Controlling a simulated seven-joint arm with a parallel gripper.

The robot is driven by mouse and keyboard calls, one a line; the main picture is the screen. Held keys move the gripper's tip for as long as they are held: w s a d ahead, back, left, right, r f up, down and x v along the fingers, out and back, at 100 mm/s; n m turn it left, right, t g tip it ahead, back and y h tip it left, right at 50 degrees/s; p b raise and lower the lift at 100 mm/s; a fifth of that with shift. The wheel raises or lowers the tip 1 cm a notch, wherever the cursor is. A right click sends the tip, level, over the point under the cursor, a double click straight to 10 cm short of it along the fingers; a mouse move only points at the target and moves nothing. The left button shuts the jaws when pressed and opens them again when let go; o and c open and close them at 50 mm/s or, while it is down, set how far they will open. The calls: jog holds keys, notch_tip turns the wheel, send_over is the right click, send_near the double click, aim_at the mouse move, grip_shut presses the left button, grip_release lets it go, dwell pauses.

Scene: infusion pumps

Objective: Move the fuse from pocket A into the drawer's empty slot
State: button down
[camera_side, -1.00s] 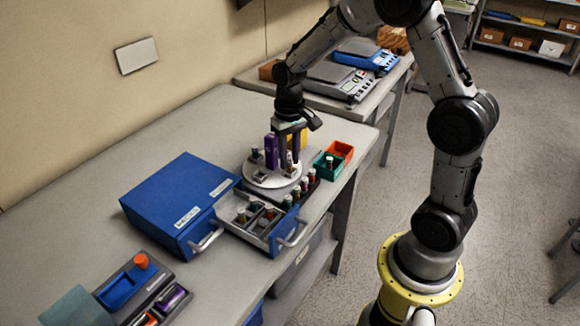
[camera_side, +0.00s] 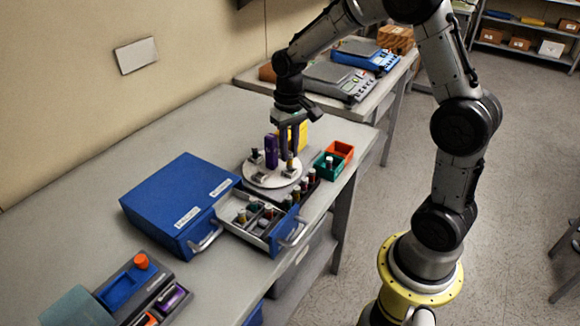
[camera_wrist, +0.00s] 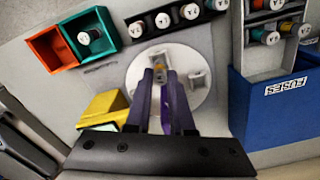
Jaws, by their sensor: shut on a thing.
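My gripper (camera_side: 290,156) points down over the round white turntable (camera_side: 252,179), its fingers closed around a fuse (camera_side: 290,163) with a yellowish-brown body. In the wrist view the fuse (camera_wrist: 160,67) shows between the fingertips of my gripper (camera_wrist: 160,74), over the turntable (camera_wrist: 205,103). Whether its lower end is clear of the pocket is hard to tell. A purple upright block (camera_side: 271,150) stands on the turntable beside the fingers. The open drawer (camera_side: 236,226) of the blue cabinet (camera_side: 175,205) holds several fuses in compartments; its empty slot is not clear at this size.
Green (camera_side: 322,171) and orange (camera_side: 342,150) bins sit near the table's edge. A yellow object (camera_wrist: 103,107) stands behind the turntable. A device with an orange knob (camera_side: 141,261) lies at the front left.

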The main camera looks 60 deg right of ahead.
aim_at(290, 155)
jog(key=shift+r, duration=2.45)
jog(key=shift+s+a+f, duration=0.2)
jog(key=shift+a, duration=0.05)
jog(key=s+a+n, duration=0.2)
jog(key=a+n, duration=0.1)
jog(key=a, duration=0.6)
jog(key=s+a+n, duration=0.2)
jog(key=a+n, duration=0.1)
jog(key=a, duration=0.7)
jog(key=shift+f, duration=2.4)
jog(key=shift+f, duration=1.05)
jog(key=c, duration=1.1)
grip_release()
